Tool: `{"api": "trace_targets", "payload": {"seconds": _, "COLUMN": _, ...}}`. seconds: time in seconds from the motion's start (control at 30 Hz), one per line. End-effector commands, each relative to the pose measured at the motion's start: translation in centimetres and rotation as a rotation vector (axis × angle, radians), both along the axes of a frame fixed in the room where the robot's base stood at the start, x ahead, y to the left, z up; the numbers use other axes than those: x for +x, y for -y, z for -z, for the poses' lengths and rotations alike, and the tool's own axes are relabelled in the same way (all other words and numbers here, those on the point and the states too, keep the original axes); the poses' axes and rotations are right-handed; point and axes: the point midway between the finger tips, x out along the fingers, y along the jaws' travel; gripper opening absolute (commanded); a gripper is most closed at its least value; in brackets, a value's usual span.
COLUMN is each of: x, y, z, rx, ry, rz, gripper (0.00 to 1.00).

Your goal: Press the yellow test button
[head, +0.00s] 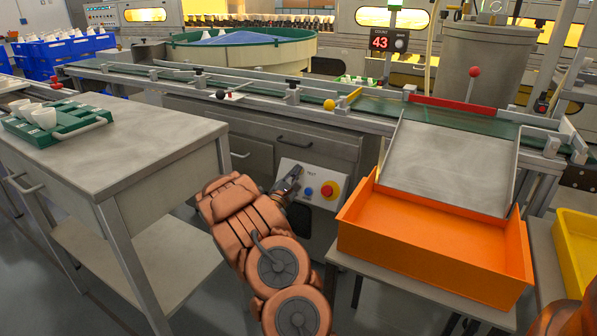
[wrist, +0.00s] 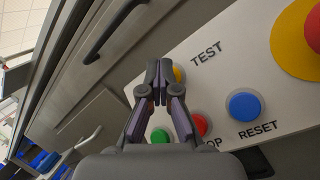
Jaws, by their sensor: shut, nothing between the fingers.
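The pale control panel (head: 335,178) is on the front of the conveyor bench, and fills much of the wrist view (wrist: 225,70). The yellow test button (wrist: 180,75) shows beside the TEST label in the wrist view, partly hidden behind my fingertips. My gripper (wrist: 159,72) is shut and empty, its tips over or just beside the yellow button. I cannot tell whether they touch it. In the head view my gripper (head: 293,175) is at the panel's left part and hides the yellow button.
A green button (wrist: 160,136), a red button (wrist: 199,124) and a blue RESET button (wrist: 244,105) lie close by. A large red knob on a yellow base (head: 328,191) is at the panel's right. An orange bin (head: 430,245) stands right; a grey table (head: 110,160) stands left.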

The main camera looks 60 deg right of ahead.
Motion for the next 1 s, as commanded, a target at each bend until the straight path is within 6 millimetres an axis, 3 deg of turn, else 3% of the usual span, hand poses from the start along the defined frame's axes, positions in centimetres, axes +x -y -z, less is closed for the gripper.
{"api": "trace_targets", "payload": {"seconds": 1.0, "x": 0.0, "y": -1.6, "z": -0.9, "rx": 0.001, "ry": 0.001, "rz": -0.001, "gripper": 0.00}}
